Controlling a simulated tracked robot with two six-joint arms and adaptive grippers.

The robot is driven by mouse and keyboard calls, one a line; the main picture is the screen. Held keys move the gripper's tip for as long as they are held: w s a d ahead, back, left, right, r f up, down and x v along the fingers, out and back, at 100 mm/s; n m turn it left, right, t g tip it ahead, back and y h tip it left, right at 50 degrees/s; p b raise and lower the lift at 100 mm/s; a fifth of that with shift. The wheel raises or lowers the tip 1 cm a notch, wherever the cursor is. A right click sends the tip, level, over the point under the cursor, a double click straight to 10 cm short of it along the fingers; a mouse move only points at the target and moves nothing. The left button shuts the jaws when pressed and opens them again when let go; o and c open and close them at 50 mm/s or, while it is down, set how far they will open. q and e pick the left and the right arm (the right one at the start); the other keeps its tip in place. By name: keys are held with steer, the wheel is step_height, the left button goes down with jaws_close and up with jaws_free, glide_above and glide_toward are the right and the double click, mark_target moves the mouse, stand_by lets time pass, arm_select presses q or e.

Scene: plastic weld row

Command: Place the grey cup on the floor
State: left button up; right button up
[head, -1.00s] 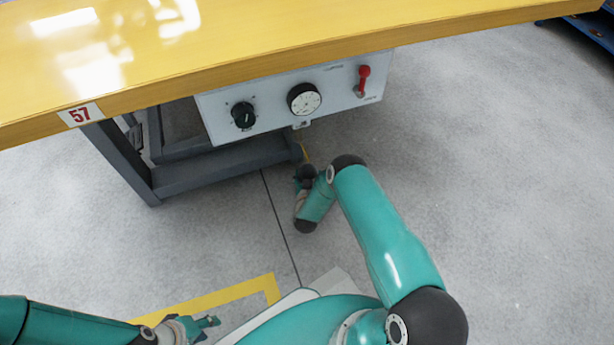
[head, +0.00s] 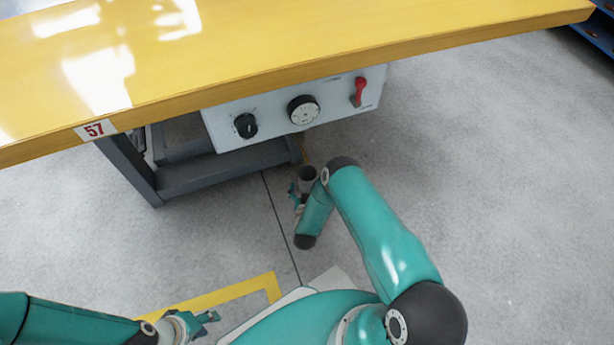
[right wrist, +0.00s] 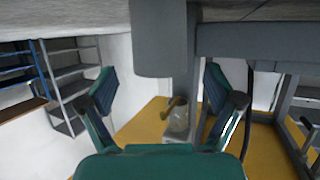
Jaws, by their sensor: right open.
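The grey cup (head: 308,175) is upright beside the bench's lower frame, low near the floor, with its dark opening facing up in the head view. In the right wrist view, which is upside down, the cup (right wrist: 160,40) is a plain grey cylinder close ahead, its base cut off by the picture edge. My right gripper (head: 294,193) is open at the cup; its fingers (right wrist: 165,105) are apart, and no grip on the cup shows. Contact between cup and floor cannot be seen. My left gripper (head: 207,318) is low at the left, away from the cup; its opening is unclear.
A yellow-topped bench (head: 330,50) marked 57 overhangs the area. Its control panel (head: 295,108), with knob, gauge and red lever, is just above the cup. A grey lower beam (head: 225,168) lies behind left. Bare floor (head: 490,200) is open at the right.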

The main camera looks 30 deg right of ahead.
arm_select(q)
step_height(320, 180, up, 3)
steer(key=shift+p, duration=1)
arm_select(e)
steer(key=v, duration=0.5)
steer(key=shift+s+a+r, duration=0.15)
steer(key=shift+s+a, duration=0.1)
steer(key=shift+s, duration=0.05)
